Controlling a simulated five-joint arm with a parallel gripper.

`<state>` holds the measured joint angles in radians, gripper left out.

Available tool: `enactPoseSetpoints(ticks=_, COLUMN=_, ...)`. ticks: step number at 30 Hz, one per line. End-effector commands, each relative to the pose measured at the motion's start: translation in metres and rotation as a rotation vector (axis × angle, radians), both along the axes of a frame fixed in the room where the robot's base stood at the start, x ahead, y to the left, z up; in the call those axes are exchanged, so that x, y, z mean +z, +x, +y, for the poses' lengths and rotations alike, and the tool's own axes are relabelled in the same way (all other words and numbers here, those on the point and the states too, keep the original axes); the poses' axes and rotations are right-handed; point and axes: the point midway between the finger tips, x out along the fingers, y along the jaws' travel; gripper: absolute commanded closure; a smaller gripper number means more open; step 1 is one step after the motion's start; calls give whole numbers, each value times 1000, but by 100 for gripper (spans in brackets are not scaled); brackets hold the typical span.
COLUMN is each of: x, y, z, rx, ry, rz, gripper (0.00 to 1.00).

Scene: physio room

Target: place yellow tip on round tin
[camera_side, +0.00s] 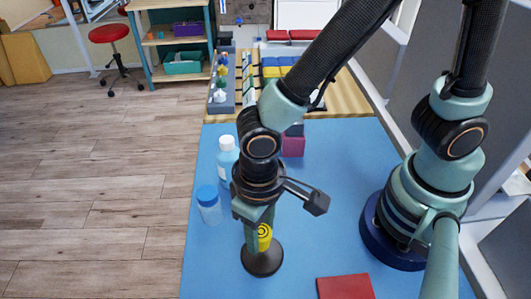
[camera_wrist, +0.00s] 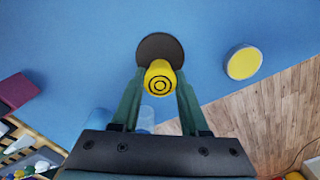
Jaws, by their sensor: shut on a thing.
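The yellow tip (camera_side: 265,238) is held upright between the fingers of my gripper (camera_side: 258,236). Its top has dark rings, which face up in the wrist view (camera_wrist: 160,82). A wide dark disc (camera_side: 262,263) is directly under it and looks joined to it. Whether the disc touches the blue mat is hard to tell. My gripper in the wrist view (camera_wrist: 160,88) is shut on the yellow tip. A round thing with a yellow top and pale rim, likely the round tin (camera_wrist: 243,62), lies to the right, apart from the tip. I do not see it in the side view.
A white-capped bottle (camera_side: 227,158) and a blue-capped jar (camera_side: 209,205) stand left of my gripper. A maroon block (camera_side: 293,146) is behind it. A red flat thing (camera_side: 345,287) lies at the front. The blue mat (camera_wrist: 70,60) is clear between tip and tin.

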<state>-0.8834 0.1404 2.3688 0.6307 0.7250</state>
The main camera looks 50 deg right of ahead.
Motion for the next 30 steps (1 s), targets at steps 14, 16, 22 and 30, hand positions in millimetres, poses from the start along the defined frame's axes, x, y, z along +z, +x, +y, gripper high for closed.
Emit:
enactPoseSetpoints(ticks=14, x=-34, y=0, z=0, rx=0, ry=0, rz=0, gripper=100)
enactPoseSetpoints(ticks=16, x=-34, y=0, z=0, rx=0, ry=0, rz=0, gripper=100)
enactPoseSetpoints(ticks=22, x=-37, y=0, z=0, rx=0, ry=-1, rz=1, gripper=52)
enactPoseSetpoints(ticks=30, x=-37, y=0, z=0, rx=0, ry=-1, rz=1, gripper=26)
